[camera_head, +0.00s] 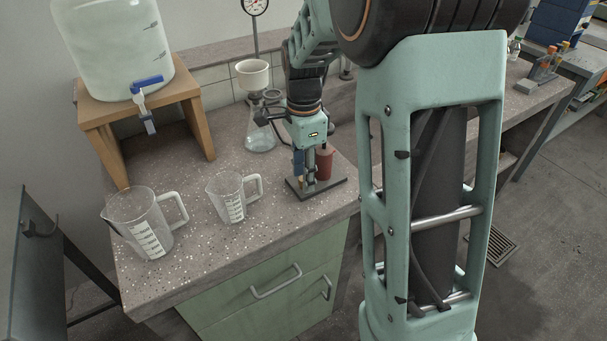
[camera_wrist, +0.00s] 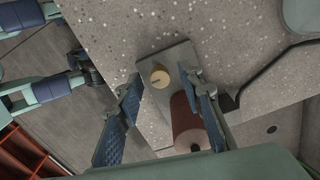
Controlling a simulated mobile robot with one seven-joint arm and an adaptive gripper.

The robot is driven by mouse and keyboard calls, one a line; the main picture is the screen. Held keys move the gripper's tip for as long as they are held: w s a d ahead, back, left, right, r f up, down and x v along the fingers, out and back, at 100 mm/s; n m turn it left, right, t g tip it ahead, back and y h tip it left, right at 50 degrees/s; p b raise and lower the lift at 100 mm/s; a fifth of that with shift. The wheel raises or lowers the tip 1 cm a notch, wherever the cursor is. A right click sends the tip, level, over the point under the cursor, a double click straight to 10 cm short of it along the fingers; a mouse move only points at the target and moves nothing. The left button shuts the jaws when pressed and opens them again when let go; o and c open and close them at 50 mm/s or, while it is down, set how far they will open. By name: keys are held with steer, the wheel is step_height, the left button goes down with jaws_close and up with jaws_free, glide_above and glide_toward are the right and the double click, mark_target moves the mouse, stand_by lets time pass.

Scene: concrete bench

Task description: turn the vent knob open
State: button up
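A round tan-yellow knob (camera_wrist: 160,78) with a darker line across it shows in the wrist view, near one end of a grey base plate (camera_wrist: 155,108). I take it to be the vent knob. My gripper (camera_wrist: 160,75) is open, with one blue-padded finger on each side of the knob and gaps on both sides. How high the fingertips are above the knob is hard to tell. In the head view my gripper (camera_head: 304,168) points down over the dark base plate (camera_head: 330,187). A red-brown cylinder (camera_head: 325,164) stands on that plate, close beside the right finger.
Two clear measuring jugs (camera_head: 146,222) (camera_head: 231,199) stand left on the speckled bench. A glass flask with a funnel (camera_head: 259,132) stands behind my gripper. A wooden stand (camera_head: 190,90) holds a white tank (camera_head: 112,45).

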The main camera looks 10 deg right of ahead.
steer(key=shift+c, duration=0.7)
jaws_close()
steer(key=shift+n, duration=0.3)
steer(key=n+p, duration=0.2)
steer(key=n, duration=0.2)
steer(key=shift+r, duration=0.1)
steer(key=n+p, duration=0.1)
steer(key=n, duration=0.3)
steer(key=shift+n, duration=0.4)
steer(key=n+p, duration=0.1)
steer(key=n, duration=0.3)
steer(key=shift+n, duration=0.3)
steer(key=shift+n+p, duration=0.6)
steer(key=shift+n, duration=1.6)
